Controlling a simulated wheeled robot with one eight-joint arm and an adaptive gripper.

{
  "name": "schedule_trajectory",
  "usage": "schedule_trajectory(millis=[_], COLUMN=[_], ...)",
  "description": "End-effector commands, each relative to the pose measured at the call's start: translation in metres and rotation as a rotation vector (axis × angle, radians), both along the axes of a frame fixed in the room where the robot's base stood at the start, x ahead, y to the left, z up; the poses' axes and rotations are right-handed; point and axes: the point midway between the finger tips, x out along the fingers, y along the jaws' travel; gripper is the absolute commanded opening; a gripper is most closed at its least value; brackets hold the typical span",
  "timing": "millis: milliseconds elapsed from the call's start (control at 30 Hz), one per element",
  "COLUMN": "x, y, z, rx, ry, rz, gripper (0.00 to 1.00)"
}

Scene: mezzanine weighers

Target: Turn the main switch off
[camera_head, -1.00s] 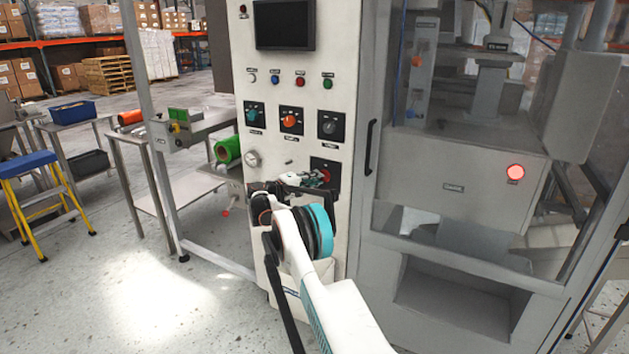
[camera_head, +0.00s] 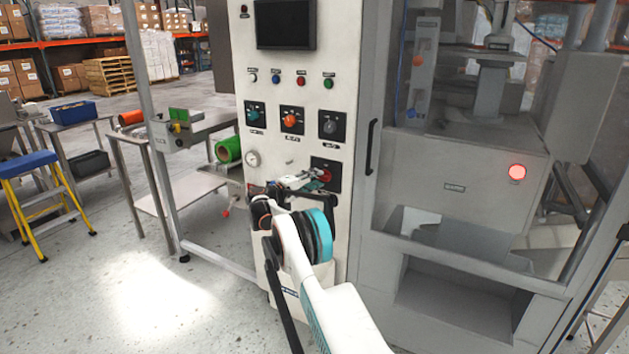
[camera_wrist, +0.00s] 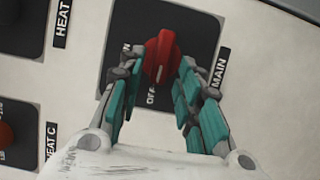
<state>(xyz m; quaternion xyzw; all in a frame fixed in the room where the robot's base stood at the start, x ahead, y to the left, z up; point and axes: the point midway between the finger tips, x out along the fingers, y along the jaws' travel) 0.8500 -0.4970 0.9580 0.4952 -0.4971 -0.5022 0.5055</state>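The main switch is a red rotary knob (camera_wrist: 161,58) on a black square plate (camera_wrist: 195,20), with a MAIN label (camera_wrist: 219,72) beside it. A white mark on the knob faces the lower part of the wrist view, near the OFF lettering (camera_wrist: 151,96). In the head view the switch (camera_head: 327,164) is low on the cream control panel (camera_head: 290,140), partly hidden by my gripper (camera_head: 310,181). In the wrist view, my gripper's teal-padded fingers (camera_wrist: 161,76) are apart, one on each side of the knob. I cannot tell whether either touches it.
Other rotary switches (camera_head: 292,121), coloured buttons (camera_head: 300,81) and a dark screen (camera_head: 285,24) are above on the panel. A black door handle (camera_head: 371,147) and a grey machine enclosure (camera_head: 450,195) stand to the right.

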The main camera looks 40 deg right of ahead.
Motion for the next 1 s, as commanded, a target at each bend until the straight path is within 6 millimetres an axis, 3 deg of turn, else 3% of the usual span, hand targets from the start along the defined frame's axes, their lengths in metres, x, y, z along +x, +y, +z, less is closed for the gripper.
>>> schedule_trajectory(millis=[367,467,800,1000], x=[0.0,0.0,0.001,0.0], y=[0.005,0.017,0.085,0.111], z=[0.001,0.001,0.0,0.0], rx=[0.0,-0.001,0.0,0.0], ry=[-0.001,-0.001,0.0,0.0], rz=[0.0,0.001,0.002,0.0], gripper=[0.35,0.35,0.35,0.35])
